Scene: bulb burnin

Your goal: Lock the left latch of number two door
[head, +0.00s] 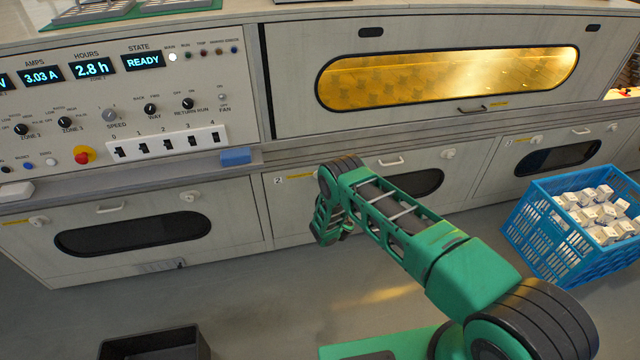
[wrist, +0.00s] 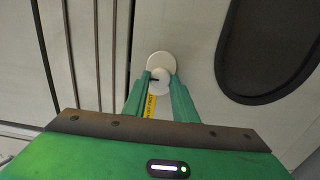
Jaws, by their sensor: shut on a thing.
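The number two door (head: 350,215) is a beige lower panel with a "2" label (head: 278,180), a dark oval window (head: 420,183) and a handle (head: 391,161). Its left latch (wrist: 161,62) shows in the wrist view as a round off-white disc with a turning piece between my fingertips. My gripper (wrist: 160,80) is shut on this latch, and the fingers hide part of it. The exact angle of the turning piece is hard to tell. In the head view my arm and wrist hide the left latch. The door's right latch (head: 448,153) is in plain view.
A control panel (head: 140,95) with switches is at upper left, above another lower door (head: 130,230). A blue crate of white boxes (head: 570,240) stands on the floor at right. A dark bin (head: 155,343) is at lower left. Floor between them is clear.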

